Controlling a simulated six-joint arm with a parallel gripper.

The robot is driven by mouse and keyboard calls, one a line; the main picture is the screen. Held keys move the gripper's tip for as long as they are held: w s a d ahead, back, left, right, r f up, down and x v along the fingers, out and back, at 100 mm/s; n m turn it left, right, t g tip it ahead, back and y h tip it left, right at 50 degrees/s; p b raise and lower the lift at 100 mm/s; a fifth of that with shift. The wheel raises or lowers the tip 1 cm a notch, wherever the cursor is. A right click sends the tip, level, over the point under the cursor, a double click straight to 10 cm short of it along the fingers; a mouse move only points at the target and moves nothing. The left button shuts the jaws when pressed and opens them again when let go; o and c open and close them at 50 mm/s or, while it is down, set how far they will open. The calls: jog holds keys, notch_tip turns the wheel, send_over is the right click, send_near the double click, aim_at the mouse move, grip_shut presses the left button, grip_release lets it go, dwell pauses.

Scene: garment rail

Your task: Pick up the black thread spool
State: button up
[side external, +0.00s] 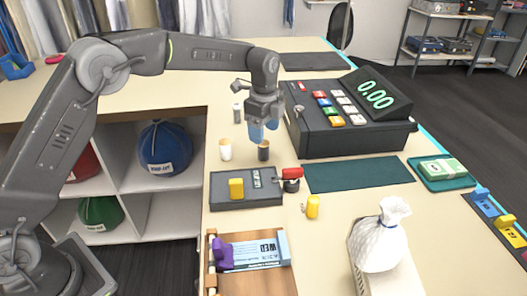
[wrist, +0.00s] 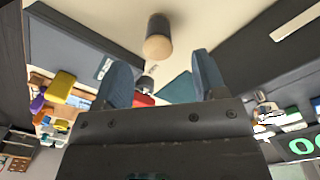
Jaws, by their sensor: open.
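The black thread spool (side external: 263,151) stands upright on the counter, dark with a tan top. In the wrist view the spool (wrist: 157,38) shows beyond the fingertips, roughly in line with the gap between them. My gripper (side external: 264,136) is open, its two blue fingers pointing down just above the spool in the side view. In the wrist view my gripper (wrist: 160,68) has nothing between its fingers.
A white spool (side external: 225,151) stands left of the black one, and a grey spool (side external: 238,113) stands behind. The cash register (side external: 345,115) is close on the right. A grey device (side external: 220,190) with a yellow block lies in front. A teal mat (side external: 358,175) lies flat at right.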

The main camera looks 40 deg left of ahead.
aim_at(264, 150)
jog(key=shift+s+f, duration=0.1)
jog(key=shift+f, duration=3.4)
jog(key=shift+c, duration=0.2)
jog(key=c, duration=0.9)
jog(key=shift+r, duration=0.1)
jog(key=shift+c, duration=0.2)
